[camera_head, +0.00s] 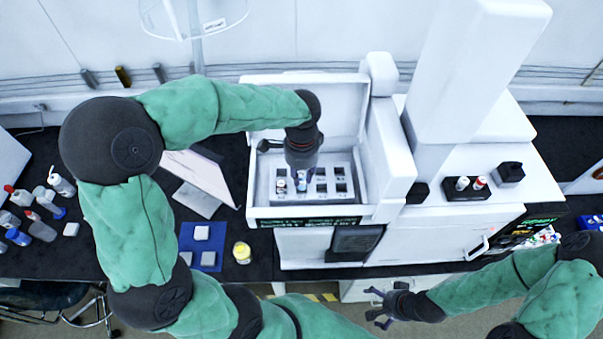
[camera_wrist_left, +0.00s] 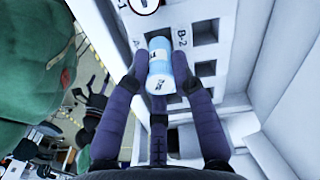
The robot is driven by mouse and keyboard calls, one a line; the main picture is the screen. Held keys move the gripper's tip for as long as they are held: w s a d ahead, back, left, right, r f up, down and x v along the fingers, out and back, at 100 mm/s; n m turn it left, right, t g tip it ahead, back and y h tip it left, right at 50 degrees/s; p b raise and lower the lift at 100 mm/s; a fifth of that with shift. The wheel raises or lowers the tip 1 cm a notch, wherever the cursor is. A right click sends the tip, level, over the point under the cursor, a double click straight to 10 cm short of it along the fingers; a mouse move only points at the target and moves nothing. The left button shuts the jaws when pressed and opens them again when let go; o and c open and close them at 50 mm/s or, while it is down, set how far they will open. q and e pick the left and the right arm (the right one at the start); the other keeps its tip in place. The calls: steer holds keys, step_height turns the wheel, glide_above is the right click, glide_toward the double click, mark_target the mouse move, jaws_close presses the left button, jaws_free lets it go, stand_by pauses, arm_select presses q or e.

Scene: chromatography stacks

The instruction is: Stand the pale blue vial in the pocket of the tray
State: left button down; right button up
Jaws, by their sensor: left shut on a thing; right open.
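The pale blue vial (camera_wrist_left: 161,72) is between the fingers of my left gripper (camera_wrist_left: 160,88) in the left wrist view. In the head view my left gripper (camera_head: 303,176) points down over the tray, and a small part of the vial (camera_head: 301,185) shows at its fingertips. The pale grey tray (camera_head: 331,179) has dark square pockets and sits inside the open white instrument. My right gripper (camera_head: 380,307) is open and empty, at the front, away from the tray.
Another white-topped vial (camera_head: 281,185) stands in the tray just left of the gripper. The instrument's raised lid (camera_head: 305,97) and right housing (camera_head: 390,150) wall in the tray. A yellow-capped jar (camera_head: 242,252) and a blue mat (camera_head: 188,240) lie left of the instrument.

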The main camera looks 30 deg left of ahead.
mark_target(302, 183)
arm_select(q)
steer(key=shift+f, duration=0.15)
steer(key=shift+f+b, duration=0.95)
steer(key=shift+f, duration=0.2)
steer(key=shift+f, duration=0.2)
steer(key=shift+f+b, duration=0.4)
steer(key=shift+b, duration=0.05)
steer(key=c, duration=0.6)
jaws_free()
